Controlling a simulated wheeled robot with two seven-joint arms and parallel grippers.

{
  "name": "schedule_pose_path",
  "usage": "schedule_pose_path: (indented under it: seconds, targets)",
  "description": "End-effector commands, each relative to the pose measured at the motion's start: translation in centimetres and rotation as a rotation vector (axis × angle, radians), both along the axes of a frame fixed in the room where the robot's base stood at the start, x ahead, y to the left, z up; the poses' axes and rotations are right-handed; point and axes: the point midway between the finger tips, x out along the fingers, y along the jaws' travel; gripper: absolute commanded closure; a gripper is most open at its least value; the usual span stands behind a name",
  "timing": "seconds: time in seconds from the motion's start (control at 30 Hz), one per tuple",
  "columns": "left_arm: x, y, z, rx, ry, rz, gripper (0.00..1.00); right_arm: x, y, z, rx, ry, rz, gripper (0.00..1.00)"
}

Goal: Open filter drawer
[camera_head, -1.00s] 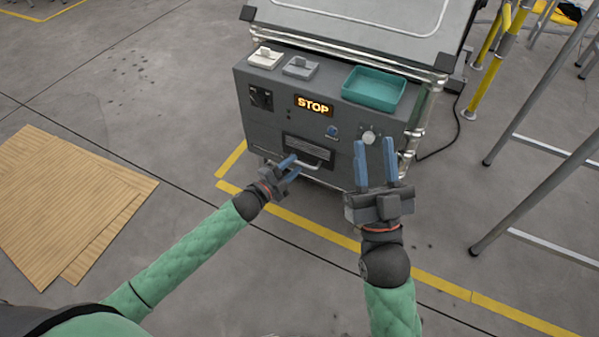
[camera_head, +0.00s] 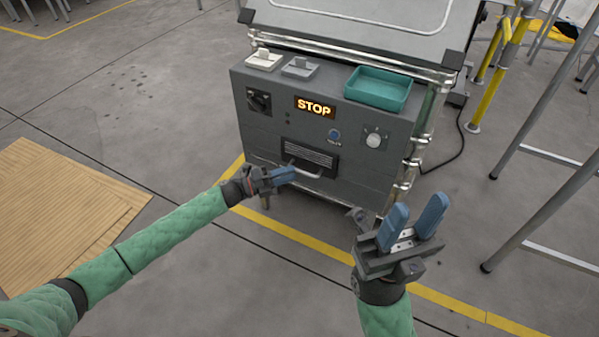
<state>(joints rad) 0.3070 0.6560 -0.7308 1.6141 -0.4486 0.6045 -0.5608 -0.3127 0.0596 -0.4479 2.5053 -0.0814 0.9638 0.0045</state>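The filter drawer (camera_head: 309,154) is a dark slatted panel low on the front of the grey machine. It looks closed, flush with the front. Its light metal bar handle (camera_head: 312,175) runs along the lower part of the panel. My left gripper (camera_head: 290,173) is at the handle's left end, its blue fingers overlapping that end in the picture. I cannot tell whether they touch or surround the bar, or how far apart they are. My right gripper (camera_head: 419,206) is open and empty, in front of the machine's lower right corner.
The machine (camera_head: 262,130) has a lit STOP sign (camera_head: 315,106), knobs and a teal tray (camera_head: 378,90) on top. A metal stand (camera_head: 545,130) and a yellow post (camera_head: 490,90) are at the right. Wooden boards (camera_head: 60,215) lie on the floor at the left.

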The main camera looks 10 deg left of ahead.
Motion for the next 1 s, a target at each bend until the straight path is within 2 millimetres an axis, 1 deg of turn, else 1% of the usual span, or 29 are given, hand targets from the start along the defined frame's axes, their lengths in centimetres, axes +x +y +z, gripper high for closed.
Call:
schedule_pose_path:
  seconds: [0.03,0.1,0.3,0.43,0.67,0.73,0.83,0.87,1.0]
  targets:
    - [0.3,-0.8,0.0,-0.001,0.0,0.0,0.67,0.0,0.0,-0.1,0.001,-0.001,0.002,0.64]
    - [0.7,-1.7,0.2,-0.001,0.0,-0.001,0.67,0.0,0.1,-0.2,0.003,-0.001,0.005,0.64]
    - [1.5,-3.4,0.4,0.0,0.0,0.0,0.67,0.0,0.1,-0.3,0.006,-0.001,0.011,0.64]
    - [1.7,-3.9,0.5,0.0,0.0,0.0,0.67,0.0,0.2,-0.3,0.006,-0.002,0.013,0.64]
    - [1.7,-3.9,0.5,0.0,0.001,0.001,0.67,0.0,0.2,-0.2,0.006,-0.002,0.014,0.64]
    - [1.7,-3.9,0.5,0.0,0.001,0.001,0.77,0.0,0.2,-0.2,0.005,-0.002,0.014,0.64]
    - [1.7,-3.9,0.5,0.0,0.001,0.001,0.97,0.0,0.2,-0.2,0.005,-0.002,0.014,0.64]
    - [1.7,-3.9,0.5,0.0,0.001,0.001,1.0,0.0,0.2,-0.2,0.005,-0.002,0.014,0.64]
    - [1.7,-3.9,0.5,0.0,0.001,0.001,1.0,0.0,0.2,-0.2,0.005,-0.001,0.013,0.64]
